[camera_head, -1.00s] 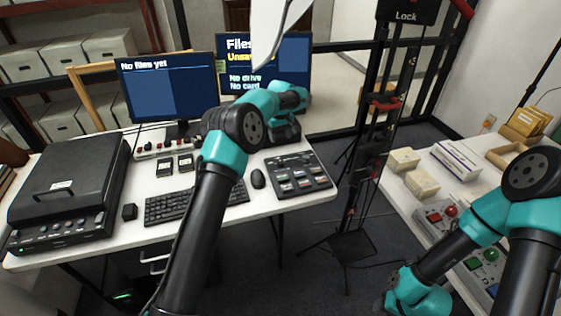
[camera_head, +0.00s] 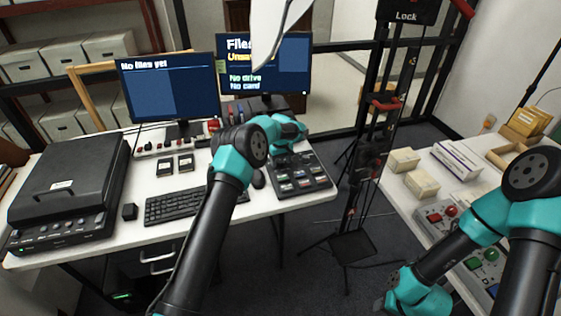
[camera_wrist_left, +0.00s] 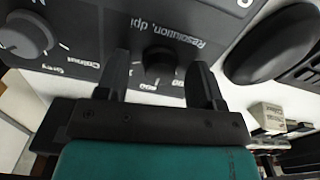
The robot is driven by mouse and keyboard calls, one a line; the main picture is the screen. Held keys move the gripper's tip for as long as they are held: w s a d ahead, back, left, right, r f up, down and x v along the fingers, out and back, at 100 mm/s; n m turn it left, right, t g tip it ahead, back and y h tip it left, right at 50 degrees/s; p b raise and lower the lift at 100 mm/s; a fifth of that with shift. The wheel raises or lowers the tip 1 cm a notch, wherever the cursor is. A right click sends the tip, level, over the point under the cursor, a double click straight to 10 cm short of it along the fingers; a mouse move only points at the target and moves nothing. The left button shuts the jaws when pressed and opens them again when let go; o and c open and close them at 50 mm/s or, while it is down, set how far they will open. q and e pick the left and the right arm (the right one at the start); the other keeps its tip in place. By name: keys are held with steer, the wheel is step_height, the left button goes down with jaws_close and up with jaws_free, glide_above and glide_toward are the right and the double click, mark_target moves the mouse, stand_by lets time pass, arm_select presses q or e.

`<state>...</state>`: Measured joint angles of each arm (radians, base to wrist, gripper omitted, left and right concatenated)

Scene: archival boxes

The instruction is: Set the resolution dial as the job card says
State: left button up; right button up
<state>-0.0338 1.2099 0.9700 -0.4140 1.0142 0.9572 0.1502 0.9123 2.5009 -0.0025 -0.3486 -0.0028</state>
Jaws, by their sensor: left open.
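The black control panel (camera_head: 318,178) lies at the right end of the white desk. In the left wrist view, its resolution dial (camera_wrist_left: 160,58) is a dark knob under upside-down "Resolution, dpi" lettering. My left gripper (camera_wrist_left: 160,80) is open, with one finger on each side of this knob; I cannot tell whether they touch it. Part of the dial's scale is hidden. In the head view my left gripper (camera_head: 281,150) is over the panel's far part, and my arm hides the dial. My right arm shows at lower right, its fingers out of view. I cannot make out a job card.
Another knob (camera_wrist_left: 25,38) sits beside the resolution dial. The mouse (camera_head: 258,179) and keyboard (camera_head: 175,206) lie left of the panel. Two monitors (camera_head: 168,88) stand behind, and a black scanner (camera_head: 68,185) is at left. A black stand (camera_head: 352,245) rises right of the desk.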

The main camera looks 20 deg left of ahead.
arm_select(q)
steer(key=shift+c, duration=0.3)
steer(key=c, duration=0.8)
steer(key=shift+c, duration=0.2)
steer(key=shift+m, duration=0.4)
steer(key=m, duration=1.1)
steer(key=o, duration=0.9)
